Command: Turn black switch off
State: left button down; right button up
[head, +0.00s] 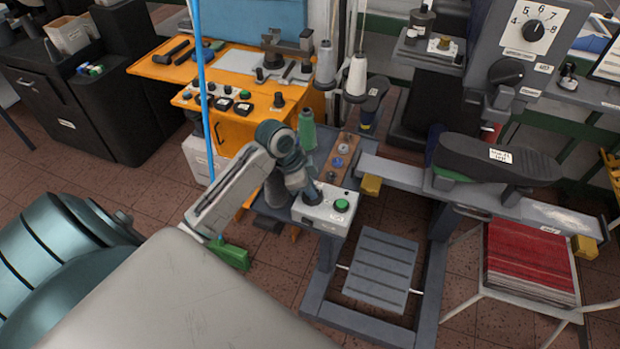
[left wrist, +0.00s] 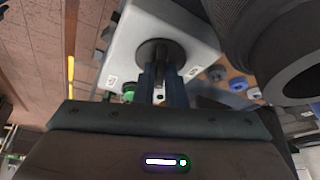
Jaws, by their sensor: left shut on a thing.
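A white control box (head: 324,214) stands at the end of a grey bench frame, with a green button (head: 341,205) on its top. The black switch (left wrist: 160,51) is a round dark knob on the same box. My left gripper (head: 309,191) reaches down onto the box beside the green button and hides most of the switch in the head view. In the left wrist view, its fingers (left wrist: 161,80) are shut on the switch, and the green button (left wrist: 129,91) shows beside them. The switch's setting cannot be read. My right gripper is not in view.
Thread spools, including a green one (head: 307,133), stand close behind my left gripper. A wooden strip with knobs (head: 340,162) lies beside the box. A black shoe last (head: 497,160) rests on the bench at right. An orange workbench (head: 175,72) stands behind.

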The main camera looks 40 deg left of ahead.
pick_arm(q)
jog(key=n+p, duration=0.2)
jog(key=n+y+p, duration=0.1)
jog(key=n+p, duration=0.1)
jog(key=n+t+p, duration=0.1)
jog(key=p, duration=0.1)
jog(key=shift+s+d+r+n+y, duration=0.1)
jog(key=shift+d+r+n+y, duration=0.1)
jog(key=shift+r+n+y, duration=0.15)
jog(key=shift+f+n+t+y+p, duration=0.1)
jog(key=shift+n+t+y+p, duration=0.2)
jog(key=shift+n+p, duration=0.15)
jog(key=n+y, duration=0.1)
jog(key=n, duration=0.1)
jog(key=shift+f+n+p, duration=0.15)
jog(key=shift+n+p, duration=0.15)
jog(key=shift+d+n+y, duration=0.15)
jog(key=shift+n+y, duration=0.5)
jog(key=shift+n, duration=1.25)
jog(key=c, duration=1.5)
grip_release()
